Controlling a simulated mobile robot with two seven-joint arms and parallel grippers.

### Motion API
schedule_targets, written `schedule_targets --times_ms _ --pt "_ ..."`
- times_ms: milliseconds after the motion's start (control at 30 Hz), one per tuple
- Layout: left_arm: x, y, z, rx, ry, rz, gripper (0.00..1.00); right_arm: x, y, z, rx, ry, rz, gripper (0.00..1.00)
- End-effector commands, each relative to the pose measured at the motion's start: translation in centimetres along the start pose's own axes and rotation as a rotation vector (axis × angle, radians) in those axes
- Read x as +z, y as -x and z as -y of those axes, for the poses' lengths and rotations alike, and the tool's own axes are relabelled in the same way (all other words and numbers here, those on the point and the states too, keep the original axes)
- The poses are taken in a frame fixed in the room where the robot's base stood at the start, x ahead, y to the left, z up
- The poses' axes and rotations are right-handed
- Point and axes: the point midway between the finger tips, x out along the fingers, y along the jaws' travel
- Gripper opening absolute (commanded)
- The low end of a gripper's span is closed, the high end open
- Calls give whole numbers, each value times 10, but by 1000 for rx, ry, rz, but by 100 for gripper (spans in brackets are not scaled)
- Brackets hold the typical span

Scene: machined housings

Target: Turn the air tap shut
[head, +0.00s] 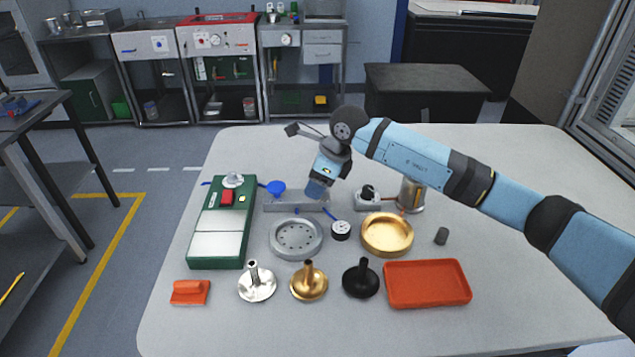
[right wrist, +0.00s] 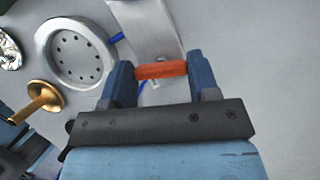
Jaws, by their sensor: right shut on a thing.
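The air tap's orange handle (right wrist: 162,70) shows in the right wrist view, lying crosswise over a grey metal bar (right wrist: 146,27). My right gripper (right wrist: 159,65) is shut on the handle, one blue finger at each end. In the head view the bar (head: 283,206) lies behind the round plate, and my right gripper (head: 317,190) points down at its right part. The handle is hidden there behind the gripper. A blue hose (right wrist: 117,37) shows beside the bar. My left gripper is in neither view.
Close in front of the bar are a grey plate with holes (head: 297,238) and a small gauge (head: 341,230). A green unit (head: 193,231) stands left; a gold dish (head: 388,236) and a metal cylinder (head: 412,194) stand right. Several stemmed discs and an orange tray (head: 428,284) line the front.

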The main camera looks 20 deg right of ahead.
Motion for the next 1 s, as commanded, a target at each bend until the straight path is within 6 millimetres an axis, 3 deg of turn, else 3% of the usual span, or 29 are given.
schedule_targets --times_ms 500,1000 --pt "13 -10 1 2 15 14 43 0 -1 -2 -188 -447 2 32" --pt "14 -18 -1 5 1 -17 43 2 -2 -3 -368 -882 3 32"
